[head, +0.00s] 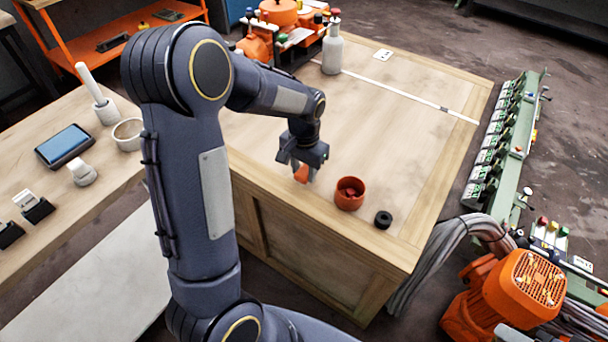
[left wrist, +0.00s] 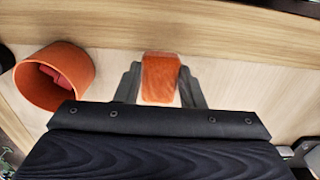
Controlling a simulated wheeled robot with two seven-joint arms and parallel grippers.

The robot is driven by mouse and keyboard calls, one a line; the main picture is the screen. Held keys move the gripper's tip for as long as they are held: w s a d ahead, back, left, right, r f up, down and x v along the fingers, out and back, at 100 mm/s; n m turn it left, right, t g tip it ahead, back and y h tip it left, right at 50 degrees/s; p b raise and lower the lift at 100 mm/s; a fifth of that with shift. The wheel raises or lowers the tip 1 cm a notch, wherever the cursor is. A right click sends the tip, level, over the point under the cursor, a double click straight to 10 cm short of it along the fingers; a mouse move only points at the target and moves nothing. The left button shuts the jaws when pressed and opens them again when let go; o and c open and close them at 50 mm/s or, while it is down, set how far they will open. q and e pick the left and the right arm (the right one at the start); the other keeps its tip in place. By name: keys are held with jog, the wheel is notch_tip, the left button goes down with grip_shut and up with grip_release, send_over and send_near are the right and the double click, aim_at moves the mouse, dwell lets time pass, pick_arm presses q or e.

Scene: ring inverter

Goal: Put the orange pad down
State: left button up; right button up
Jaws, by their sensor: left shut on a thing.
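The orange pad (head: 301,174) is at my left gripper (head: 297,172), low over the wooden crate top (head: 370,130) near its front edge. In the left wrist view the pad (left wrist: 160,78) sits between the two fingers of my left gripper (left wrist: 160,88), which is shut on it. I cannot tell whether the pad touches the wood. My right gripper is not in view.
An orange cup (head: 350,194) with red pieces inside stands right of the gripper, and a black ring (head: 383,219) lies beyond it. A grey bottle (head: 332,50) and orange machine parts (head: 282,14) are at the back. The middle of the top is clear.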

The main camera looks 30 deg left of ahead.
pick_arm(q)
notch_tip(320, 180, down, 2)
jog(key=shift+f, duration=0.25)
jog(key=o, duration=0.9)
jog(key=shift+r, duration=0.1)
